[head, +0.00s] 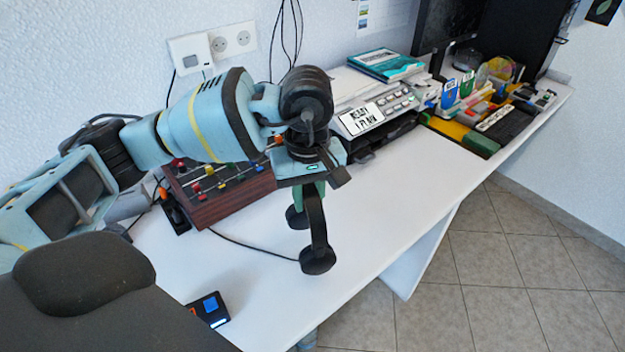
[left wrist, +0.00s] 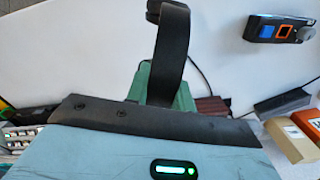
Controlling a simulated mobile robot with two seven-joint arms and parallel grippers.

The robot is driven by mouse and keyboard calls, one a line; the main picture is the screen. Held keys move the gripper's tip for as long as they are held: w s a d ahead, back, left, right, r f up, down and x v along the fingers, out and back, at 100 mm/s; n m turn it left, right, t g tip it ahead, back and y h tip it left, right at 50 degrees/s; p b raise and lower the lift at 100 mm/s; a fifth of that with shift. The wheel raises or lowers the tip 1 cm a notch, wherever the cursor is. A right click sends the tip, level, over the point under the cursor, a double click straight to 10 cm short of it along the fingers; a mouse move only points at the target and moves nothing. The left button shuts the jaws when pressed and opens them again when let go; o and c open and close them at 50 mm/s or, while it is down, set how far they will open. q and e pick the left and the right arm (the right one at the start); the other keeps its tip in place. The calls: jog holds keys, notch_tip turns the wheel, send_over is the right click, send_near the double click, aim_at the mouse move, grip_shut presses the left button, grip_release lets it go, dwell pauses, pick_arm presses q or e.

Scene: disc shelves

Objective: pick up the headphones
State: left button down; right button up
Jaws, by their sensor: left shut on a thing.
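The black headphones (head: 318,226) hang below my left gripper (head: 313,186) in the head view, with the band up and the two round ear cups down. The gripper's green fingers are shut on the band. The ear cups are over the white desk; I cannot tell whether they touch it. In the left wrist view the black band (left wrist: 172,55) runs up from between the green fingers (left wrist: 160,88), and the ear cups are mostly out of sight. My right gripper is not in view.
The white desk (head: 380,215) is clear around the headphones. A wooden control box (head: 222,193) with colored knobs stands to the left, a printer (head: 375,110) behind. A small black device (head: 210,308) lies near the front edge. A cable crosses the desk.

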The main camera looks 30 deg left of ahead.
pick_arm(q)
jog(key=s+d, duration=0.3)
jog(key=s, duration=0.4)
jog(key=shift+s+d+r, duration=0.15)
jog(key=shift+s+r, duration=0.1)
jog(key=shift+r, duration=0.15)
notch_tip(320, 180, up, 8)
jog(key=w+m, duration=0.3)
jog(key=m, duration=1)
jog(key=shift+a+r, duration=0.2)
jog(key=shift+a, duration=0.25)
jog(key=shift+s, duration=0.1)
